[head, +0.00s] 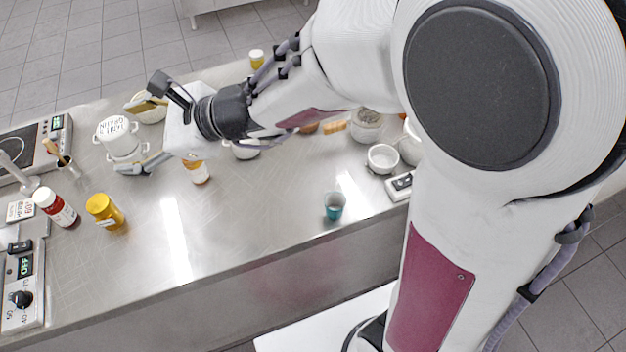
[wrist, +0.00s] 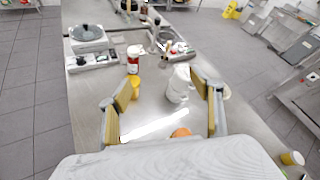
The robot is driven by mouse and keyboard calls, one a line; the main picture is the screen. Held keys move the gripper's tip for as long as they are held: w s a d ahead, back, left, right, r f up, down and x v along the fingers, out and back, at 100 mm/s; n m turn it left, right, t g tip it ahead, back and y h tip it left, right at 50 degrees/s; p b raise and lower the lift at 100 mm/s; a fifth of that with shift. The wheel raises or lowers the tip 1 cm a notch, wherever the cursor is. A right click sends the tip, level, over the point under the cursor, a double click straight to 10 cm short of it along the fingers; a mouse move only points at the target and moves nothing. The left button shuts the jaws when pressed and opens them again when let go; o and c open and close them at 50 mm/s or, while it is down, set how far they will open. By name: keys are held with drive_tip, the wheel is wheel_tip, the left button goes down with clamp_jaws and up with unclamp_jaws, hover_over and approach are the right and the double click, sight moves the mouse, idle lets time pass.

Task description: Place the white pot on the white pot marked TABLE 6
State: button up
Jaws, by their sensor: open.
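A white pot (head: 115,130) with dark lettering on its top sits on another white pot (head: 127,153) at the left of the steel table. The lettering is too small to read for sure. The stack looks upright. My gripper (head: 146,134) is open just to the right of the stack, its fingers spread and nothing held. In the wrist view the white pots (wrist: 178,85) show ahead, between the open fingers (wrist: 163,95) and nearer the right one. I cannot tell whether a finger touches them.
A white bowl (head: 152,112) stands behind the far finger. An orange bottle (head: 198,173) is under my gripper. A red bottle (head: 56,208) and a yellow jar (head: 105,212) stand at front left. A teal cup (head: 334,206) stands right. The front middle is clear.

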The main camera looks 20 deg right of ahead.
drive_tip(key=s+d+n+g+h, duration=0.1)
drive_tip(key=s+d+n+g, duration=0.1)
drive_tip(key=s+d+n, duration=0.35)
drive_tip(key=s+d+n+g+h, duration=0.1)
drive_tip(key=s+d+n+h, duration=0.1)
drive_tip(key=s+n, duration=0.55)
drive_tip(key=s+d+n+h, duration=0.3)
drive_tip(key=s+d+h, duration=0.1)
drive_tip(key=d, duration=0.6)
drive_tip(key=s+d+n+t+h, duration=0.1)
drive_tip(key=s+d+n+h, duration=0.2)
drive_tip(key=d, duration=0.7)
drive_tip(key=shift+s+f+n+h, duration=0.2)
drive_tip(key=shift+s+n+h, duration=0.2)
drive_tip(key=shift+s+h, duration=0.35)
